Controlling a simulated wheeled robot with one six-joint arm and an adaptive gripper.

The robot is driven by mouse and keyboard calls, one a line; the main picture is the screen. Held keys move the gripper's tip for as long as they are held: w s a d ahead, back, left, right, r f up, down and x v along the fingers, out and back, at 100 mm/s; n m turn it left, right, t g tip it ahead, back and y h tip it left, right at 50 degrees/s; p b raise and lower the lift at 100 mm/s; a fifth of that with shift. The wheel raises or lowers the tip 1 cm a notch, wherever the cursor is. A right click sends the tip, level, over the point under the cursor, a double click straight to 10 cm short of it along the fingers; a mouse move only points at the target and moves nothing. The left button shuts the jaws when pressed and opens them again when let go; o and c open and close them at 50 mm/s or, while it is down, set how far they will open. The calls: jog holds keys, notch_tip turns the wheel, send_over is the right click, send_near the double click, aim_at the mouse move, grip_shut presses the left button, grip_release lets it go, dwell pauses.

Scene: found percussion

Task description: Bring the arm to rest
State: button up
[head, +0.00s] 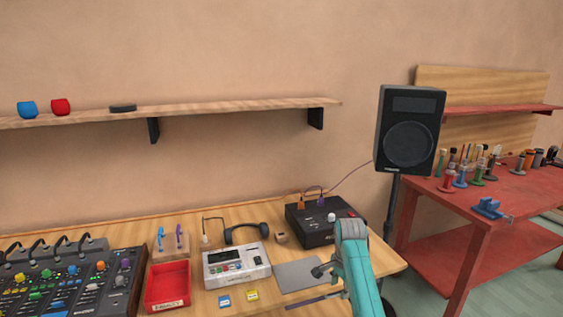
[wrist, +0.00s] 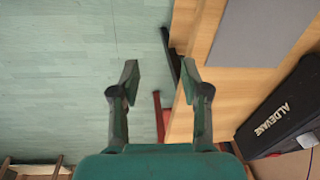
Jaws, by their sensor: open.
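My gripper (wrist: 160,72) is open in the wrist view, its two dark fingers spread wide with nothing between them. Bare floor and the wooden table's edge lie beyond the fingertips. In the head view my teal arm (head: 356,270) reaches in from the bottom at the right end of the table. The dark fingers of my gripper (head: 308,287) show there to the left of the arm, over the table's front right part near the grey mat (head: 296,276). Whether they touch anything cannot be told.
A black box (head: 310,225) with cables stands behind my arm. A white device (head: 237,266), a red tray (head: 168,287) and a mixer (head: 75,285) stand to the left. A speaker (head: 409,130) on a stand and a red workbench (head: 480,205) are at right. Open floor (wrist: 70,70) lies beside the table.

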jog(key=s+f+n+t, duration=0.2)
jog(key=s+f, duration=0.4)
jog(key=f, duration=0.4)
jog(key=s+f+n+t, duration=0.1)
jog(key=s+f, duration=0.5)
jog(key=f, duration=0.5)
jog(key=s+f+n+t, duration=0.2)
jog(key=s+f, duration=0.1)
jog(key=s, duration=0.7)
jog(key=s+f+n+t, duration=0.2)
jog(key=s+f, duration=0.2)
jog(key=s, duration=0.7)
jog(key=s+r+n+t, duration=0.1)
jog(key=s+r, duration=0.3)
jog(key=s, duration=0.5)
jog(key=s+r+n+t, duration=0.2)
jog(key=s+r, duration=0.2)
jog(key=s, duration=0.5)
jog(key=s+r+n+t, duration=0.1)
jog(key=s+r, duration=0.6)
jog(key=r, duration=0.4)
jog(key=s+r+n+t, duration=0.2)
jog(key=s+r, duration=0.5)
jog(key=r, duration=0.3)
jog(key=shift+d+r, duration=0.2)
jog(key=shift+r, duration=0.2)
